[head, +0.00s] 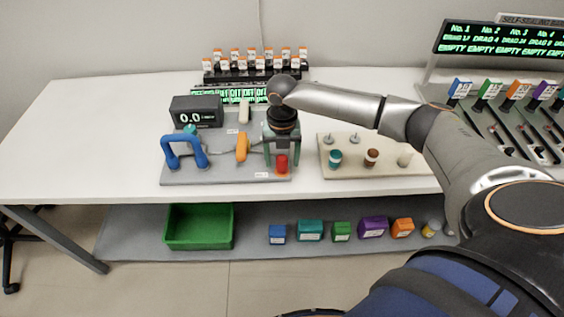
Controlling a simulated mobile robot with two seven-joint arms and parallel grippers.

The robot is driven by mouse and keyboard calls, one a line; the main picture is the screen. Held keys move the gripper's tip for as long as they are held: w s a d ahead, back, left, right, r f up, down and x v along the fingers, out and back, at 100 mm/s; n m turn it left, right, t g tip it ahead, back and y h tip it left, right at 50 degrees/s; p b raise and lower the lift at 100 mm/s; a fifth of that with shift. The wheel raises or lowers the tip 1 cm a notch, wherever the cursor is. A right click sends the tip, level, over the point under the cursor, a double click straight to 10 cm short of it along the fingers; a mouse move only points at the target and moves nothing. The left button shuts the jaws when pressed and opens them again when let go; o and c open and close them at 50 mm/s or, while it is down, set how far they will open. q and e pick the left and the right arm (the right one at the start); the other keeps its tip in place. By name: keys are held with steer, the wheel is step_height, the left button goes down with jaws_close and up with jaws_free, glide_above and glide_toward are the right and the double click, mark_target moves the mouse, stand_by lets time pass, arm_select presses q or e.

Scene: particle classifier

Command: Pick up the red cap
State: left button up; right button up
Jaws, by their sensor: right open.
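The red cap (281,164) sits near the front right corner of a grey base plate (222,176) on the white table. My right gripper (283,152) points down just above and behind the cap, and is open. My arm comes in from the right to reach it. The gripper overlaps a dark green frame (297,152) around the cap's spot, so the exact fingertip positions are hard to make out. I cannot tell whether the fingers touch the cap. My left gripper is not in view.
The plate also carries a blue handle (184,150), an orange part (242,147) and a black display (196,111). A beige board (388,167) with several small caps stands to the right. A green bin (199,226) and several small boxes stand on the lower shelf. The table's left side is clear.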

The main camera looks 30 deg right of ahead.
steer(key=shift+c, duration=0.2)
jaws_close()
stand_by(0.4)
steer(key=shift+r, duration=0.15)
steer(key=shift+r, duration=0.6)
steer(key=s+a+r, duration=0.2)
steer(key=s+r, duration=0.9)
steer(key=s, duration=0.2)
steer(key=shift+s+a+r, duration=0.25)
steer(key=shift+s+r, duration=0.05)
steer(key=shift+s, duration=0.1)
